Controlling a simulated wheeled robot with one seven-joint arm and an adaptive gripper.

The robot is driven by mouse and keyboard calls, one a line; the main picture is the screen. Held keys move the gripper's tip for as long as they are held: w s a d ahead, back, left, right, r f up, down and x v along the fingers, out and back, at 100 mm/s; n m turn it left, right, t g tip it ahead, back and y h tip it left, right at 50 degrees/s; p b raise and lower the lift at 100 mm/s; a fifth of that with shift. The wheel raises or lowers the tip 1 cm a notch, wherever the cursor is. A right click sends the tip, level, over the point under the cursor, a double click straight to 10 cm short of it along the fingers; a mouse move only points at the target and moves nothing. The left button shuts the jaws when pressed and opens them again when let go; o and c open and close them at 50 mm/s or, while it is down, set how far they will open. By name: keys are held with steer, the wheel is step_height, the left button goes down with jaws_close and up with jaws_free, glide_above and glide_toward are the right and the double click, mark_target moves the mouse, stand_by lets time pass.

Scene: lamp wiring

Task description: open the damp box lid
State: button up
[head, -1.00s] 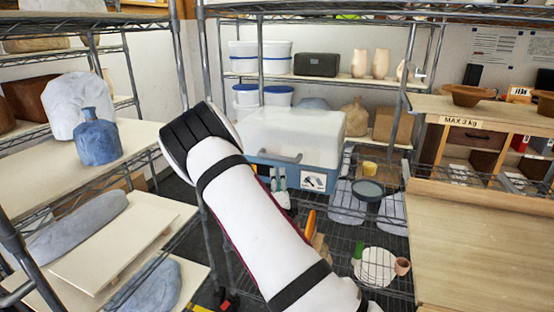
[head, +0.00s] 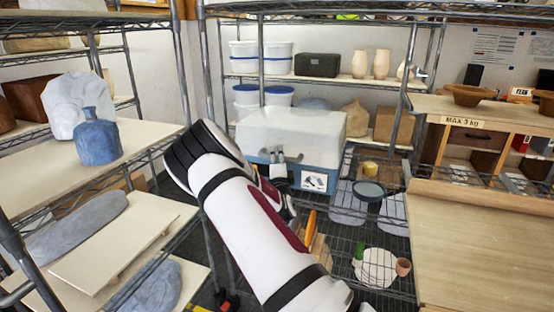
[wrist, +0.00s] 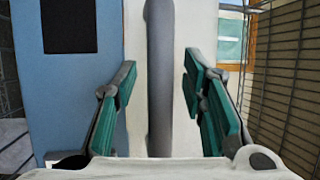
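The damp box has a pale, translucent white lid (head: 292,128) on a blue base (head: 331,178), standing on the wire shelf. The lid looks shut. A grey handle (head: 297,157) runs along its front, partly hidden by my gripper in the head view. My gripper (head: 277,168) is at the front of the box, by the handle. In the wrist view, the handle (wrist: 159,70) stands as an upright grey bar between the two teal finger pads of my gripper (wrist: 160,80). The fingers are apart, with a gap on each side of the bar.
A label (head: 313,181) is on the box front. A dark bowl (head: 368,190) and a yellow cup (head: 370,168) are right of the box. A wooden bench (head: 480,230) stands at the right. A shelf post (head: 208,75) rises left of the box.

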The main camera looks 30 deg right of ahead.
jaws_close()
steer(key=shift+r, duration=0.1)
